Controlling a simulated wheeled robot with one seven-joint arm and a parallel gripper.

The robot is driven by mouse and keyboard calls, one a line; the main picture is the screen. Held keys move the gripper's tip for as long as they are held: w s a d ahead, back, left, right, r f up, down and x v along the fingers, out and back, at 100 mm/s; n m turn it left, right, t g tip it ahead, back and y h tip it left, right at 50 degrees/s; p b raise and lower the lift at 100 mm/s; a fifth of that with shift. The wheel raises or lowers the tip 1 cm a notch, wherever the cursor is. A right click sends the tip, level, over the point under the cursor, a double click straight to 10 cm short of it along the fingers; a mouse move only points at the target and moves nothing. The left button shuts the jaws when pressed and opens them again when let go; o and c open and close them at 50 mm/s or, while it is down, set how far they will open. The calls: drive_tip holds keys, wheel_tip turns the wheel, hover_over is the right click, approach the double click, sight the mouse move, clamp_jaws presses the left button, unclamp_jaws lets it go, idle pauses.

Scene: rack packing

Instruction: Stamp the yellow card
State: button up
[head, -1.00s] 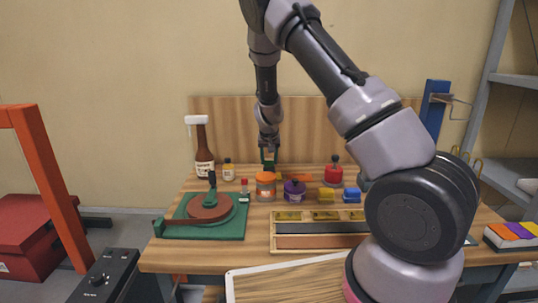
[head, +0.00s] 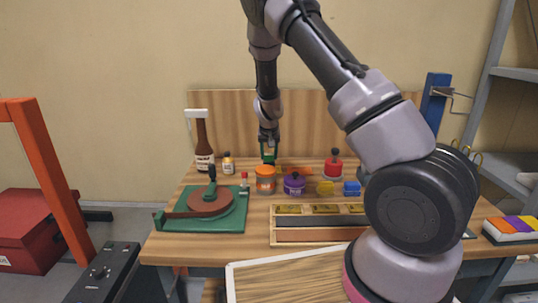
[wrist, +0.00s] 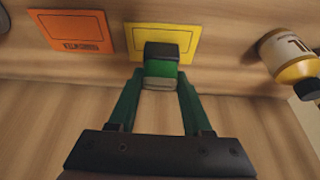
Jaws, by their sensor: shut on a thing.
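The yellow card (wrist: 185,44) lies on the wood surface at the top of the wrist view, with a thin printed frame on it. My gripper (wrist: 161,80) is shut on a small green stamp (wrist: 161,69) with a dark end. The dark end overlaps the lower left part of the yellow card in the wrist view; I cannot tell whether it touches it. Any mark under it is hidden. In the head view my gripper (head: 268,150) is at the back of the table, behind the orange jar. I cannot make out the yellow card there.
An orange card (wrist: 75,33) with a dark mark lies left of the yellow one. A bottle (wrist: 290,58) is at the right. In the head view an orange jar (head: 265,181), a purple jar (head: 294,185) and a red-topped pot (head: 334,168) stand near my gripper.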

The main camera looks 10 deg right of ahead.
drive_tip(key=shift+f, duration=0.45)
idle(0.6)
drive_tip(key=shift+r, duration=0.15)
drive_tip(key=shift+r, duration=3.4)
